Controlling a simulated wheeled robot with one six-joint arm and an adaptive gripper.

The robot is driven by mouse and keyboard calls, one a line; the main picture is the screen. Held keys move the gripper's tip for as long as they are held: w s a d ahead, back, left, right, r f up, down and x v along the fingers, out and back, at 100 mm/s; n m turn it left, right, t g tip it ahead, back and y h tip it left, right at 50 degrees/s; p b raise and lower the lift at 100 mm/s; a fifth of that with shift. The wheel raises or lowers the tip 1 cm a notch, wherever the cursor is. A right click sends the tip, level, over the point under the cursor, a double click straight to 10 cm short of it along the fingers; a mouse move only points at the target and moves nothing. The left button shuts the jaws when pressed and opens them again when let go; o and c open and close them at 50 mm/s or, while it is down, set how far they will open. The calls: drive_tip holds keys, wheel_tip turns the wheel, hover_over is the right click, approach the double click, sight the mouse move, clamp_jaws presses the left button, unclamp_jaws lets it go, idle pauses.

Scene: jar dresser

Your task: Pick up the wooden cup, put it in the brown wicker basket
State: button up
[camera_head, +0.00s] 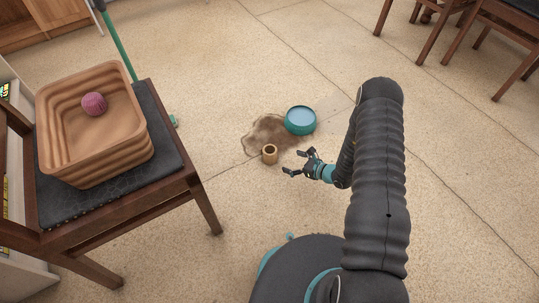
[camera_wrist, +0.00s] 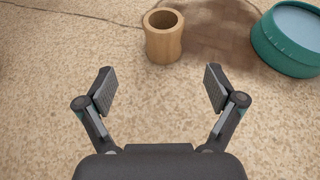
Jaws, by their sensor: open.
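The wooden cup (camera_head: 270,154) stands upright on the floor at the edge of a dark stain. In the wrist view the wooden cup (camera_wrist: 163,38) is ahead of my fingers, roughly centred between them and apart from both. My gripper (camera_head: 296,163) is open and empty, low over the floor just right of the cup; its two spread fingers show in the wrist view (camera_wrist: 160,90). The brown wicker basket (camera_head: 97,150) sits on a chair's dark seat at the left in the head view. A pink ball (camera_head: 94,104) lies inside the basket.
A teal bowl (camera_head: 300,121) stands on the floor behind the cup, also at the wrist view's upper right (camera_wrist: 288,40). The wooden chair (camera_head: 190,187) holds the basket. More chairs (camera_head: 480,45) stand at the upper right. Open floor surrounds the cup's near side.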

sight(276, 156)
drive_tip(key=x, duration=0.7)
drive_tip(key=shift+a+b, duration=0.1)
drive_tip(key=shift+b, duration=0.2)
drive_tip(key=shift+w+d+f+b+x, duration=0.1)
drive_tip(key=shift+d+b+x, duration=0.1)
drive_tip(key=shift+x, duration=1.1)
drive_tip(key=shift+w+d+f+b+x, duration=0.1)
drive_tip(key=shift+f+b+x, duration=0.05)
drive_tip(key=shift+x, duration=1.15)
drive_tip(key=c, duration=1.3)
